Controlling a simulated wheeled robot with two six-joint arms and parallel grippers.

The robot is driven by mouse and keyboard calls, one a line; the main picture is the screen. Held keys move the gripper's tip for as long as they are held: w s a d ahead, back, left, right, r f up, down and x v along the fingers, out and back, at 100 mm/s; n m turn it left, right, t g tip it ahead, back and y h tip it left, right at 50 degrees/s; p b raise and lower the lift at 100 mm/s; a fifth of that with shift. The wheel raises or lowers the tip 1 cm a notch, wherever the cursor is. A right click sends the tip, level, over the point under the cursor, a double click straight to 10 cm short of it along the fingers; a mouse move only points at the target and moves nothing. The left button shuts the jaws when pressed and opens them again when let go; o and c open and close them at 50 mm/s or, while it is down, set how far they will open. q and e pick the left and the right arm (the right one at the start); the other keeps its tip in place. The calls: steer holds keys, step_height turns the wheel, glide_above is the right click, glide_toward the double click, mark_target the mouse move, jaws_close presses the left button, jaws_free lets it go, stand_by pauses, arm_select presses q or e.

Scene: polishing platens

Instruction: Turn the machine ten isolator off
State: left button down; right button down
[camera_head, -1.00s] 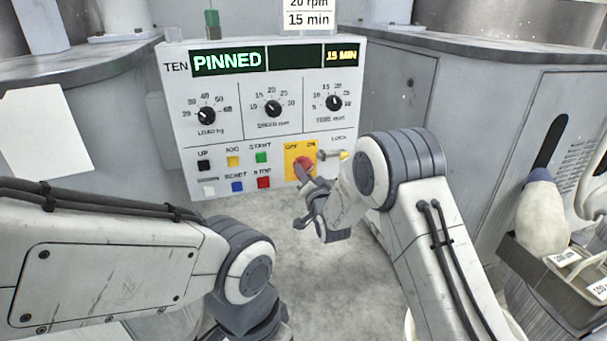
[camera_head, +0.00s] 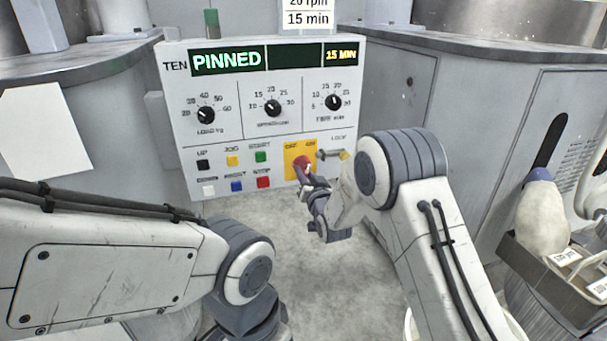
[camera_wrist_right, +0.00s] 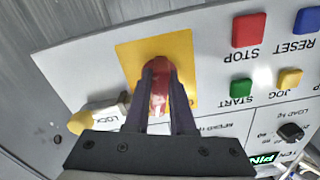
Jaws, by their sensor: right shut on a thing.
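The machine ten panel (camera_head: 230,130) is a white upright box marked TEN, its display reading PINNED and 15 MIN. The isolator is a red handle (camera_wrist_right: 158,78) on a yellow plate (camera_head: 291,148) marked OFF and ON, at the panel's lower right. My right gripper (camera_head: 307,172) is at the red handle, and in the right wrist view its two dark fingers (camera_wrist_right: 160,95) are shut on it from both sides. Part of the handle is hidden between the fingers, so its exact angle is hard to tell. My left gripper is out of view; only the left arm shows.
A lock pin with a yellowish end (camera_wrist_right: 82,122) sits beside the yellow plate, under the word LOCK. Red STOP (camera_head: 263,182), green START (camera_head: 261,157) and other buttons lie left of the isolator. A grey crate (camera_head: 545,290) stands at right. The floor below the panel is clear.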

steer(key=n, duration=0.6)
steer(key=shift+d+n, duration=0.2)
steer(key=shift+n, duration=0.1)
steer(key=n, duration=0.6)
steer(key=shift+w+d, duration=0.1)
steer(key=shift+d, duration=0.05)
steer(key=c, duration=0.8)
jaws_free()
steer(key=shift+r, duration=0.1)
steer(key=shift+o, duration=0.2)
steer(key=p+v, duration=0.2)
steer(key=v, duration=0.8)
steer(key=shift+s, duration=0.2)
steer(key=shift+d, duration=0.1)
